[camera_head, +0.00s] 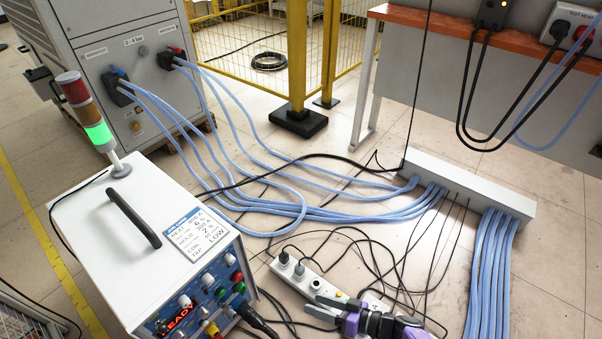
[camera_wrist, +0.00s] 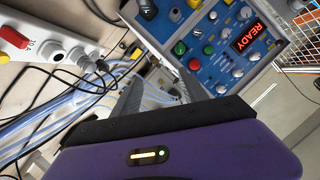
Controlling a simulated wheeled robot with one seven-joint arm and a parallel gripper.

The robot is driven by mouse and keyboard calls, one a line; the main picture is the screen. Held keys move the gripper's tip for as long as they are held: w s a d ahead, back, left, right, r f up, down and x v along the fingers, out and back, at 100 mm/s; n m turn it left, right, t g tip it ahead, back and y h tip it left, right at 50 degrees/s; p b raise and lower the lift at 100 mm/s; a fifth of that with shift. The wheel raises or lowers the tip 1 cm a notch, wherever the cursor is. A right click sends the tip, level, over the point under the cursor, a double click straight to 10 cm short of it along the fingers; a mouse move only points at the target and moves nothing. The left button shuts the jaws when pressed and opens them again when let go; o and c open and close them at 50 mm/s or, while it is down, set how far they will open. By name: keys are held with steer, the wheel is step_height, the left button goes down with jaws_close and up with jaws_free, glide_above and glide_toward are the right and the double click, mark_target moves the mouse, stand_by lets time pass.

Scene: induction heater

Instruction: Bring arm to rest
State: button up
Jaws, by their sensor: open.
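My gripper (camera_head: 325,306), purple with dark fingers, is at the bottom of the head view, over the floor to the right of the induction heater unit (camera_head: 90,222). In the wrist view its two grey fingers (camera_wrist: 163,85) stand apart with nothing between them. The heater's blue control panel (camera_wrist: 225,50) shows beyond the fingers, with knobs, buttons and a red READY display (camera_wrist: 247,36). The rest of my arm is mostly out of the head view.
A white power strip (camera_head: 322,288) lies on the floor by my gripper, among loose black cables. Blue hoses (camera_head: 300,212) run to a grey cable duct (camera_head: 470,188). A signal tower (camera_head: 88,112) glows green. A yellow fence (camera_head: 240,40) and an orange-topped bench (camera_head: 430,20) stand behind.

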steer(key=w+a+r+n+t, duration=0.2)
steer(key=w+a+r+t, duration=0.25)
steer(key=w+r, duration=0.3)
steer(key=s+r+m+t+h, duration=0.3)
steer(key=r+t+h, duration=0.1)
steer(key=r+t, duration=0.1)
steer(key=s+d+r+m+h, duration=0.25)
steer(key=s+d+r, duration=0.4)
steer(key=s, duration=0.65)
steer(key=s+d+r+m+g+h, duration=0.1)
steer(key=s+d+r+h, duration=0.3)
steer(key=s+d+r, duration=0.55)
steer(key=s+d+r+m+h, duration=0.1)
steer(key=s+d+r+h, duration=0.3)
steer(key=s, duration=1.1)
step_height(320, 180, up, 29)
steer(key=y+p, duration=0.1)
steer(key=p, duration=2.6)
steer(key=shift+w+a+f, duration=0.2)
steer(key=shift+a, duration=0.2)
